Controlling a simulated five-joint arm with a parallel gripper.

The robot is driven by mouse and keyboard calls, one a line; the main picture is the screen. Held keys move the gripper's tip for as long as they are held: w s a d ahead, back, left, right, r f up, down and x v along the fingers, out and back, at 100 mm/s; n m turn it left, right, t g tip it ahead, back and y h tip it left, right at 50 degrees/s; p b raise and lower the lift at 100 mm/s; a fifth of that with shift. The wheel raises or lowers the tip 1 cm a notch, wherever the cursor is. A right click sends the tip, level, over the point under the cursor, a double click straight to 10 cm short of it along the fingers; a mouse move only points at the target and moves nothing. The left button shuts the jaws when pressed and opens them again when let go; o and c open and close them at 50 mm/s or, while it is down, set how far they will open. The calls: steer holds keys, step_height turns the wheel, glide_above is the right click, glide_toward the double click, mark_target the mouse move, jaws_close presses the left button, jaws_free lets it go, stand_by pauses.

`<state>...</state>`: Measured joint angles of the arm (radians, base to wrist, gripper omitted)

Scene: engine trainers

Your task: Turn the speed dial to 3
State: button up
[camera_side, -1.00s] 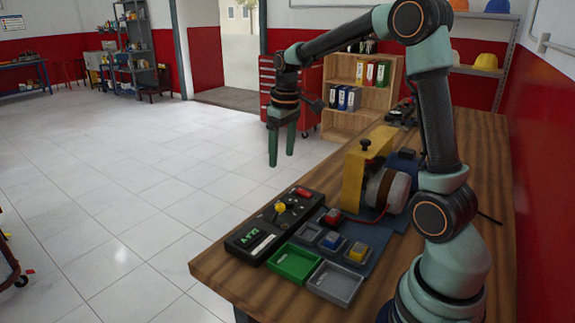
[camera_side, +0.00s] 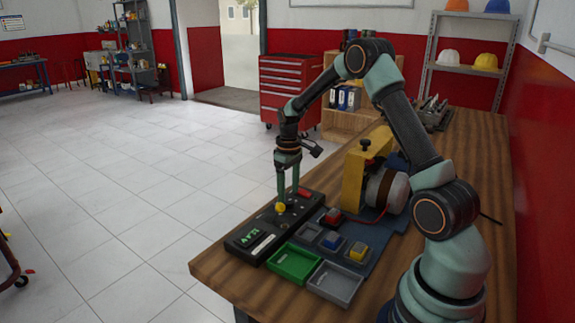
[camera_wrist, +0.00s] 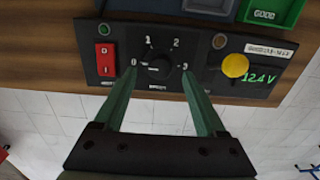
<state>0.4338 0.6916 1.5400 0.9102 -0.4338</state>
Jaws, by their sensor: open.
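The speed dial (camera_wrist: 155,66) is a round black knob on a black panel in the wrist view, with marks 0, 1, 2 and 3 around it. Its pale pointer line seems to face left, towards 0. My gripper (camera_wrist: 159,72) is open, with one green finger on each side of the dial, near the 0 and the 3. I cannot tell whether the fingers touch it. In the side view my gripper (camera_side: 285,198) points down over the control panel (camera_side: 262,238), and the fingers largely hide the dial there.
A yellow knob (camera_side: 280,207) stands close to my fingers, and a red switch (camera_wrist: 105,52) sits left of the dial. A green tray (camera_side: 293,262) and grey tray (camera_side: 335,284) lie in front. A yellow machine (camera_side: 354,180) stands behind, to the right.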

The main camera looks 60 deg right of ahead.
mark_target(289, 204)
steer(key=shift+f, duration=1.45)
jaws_close()
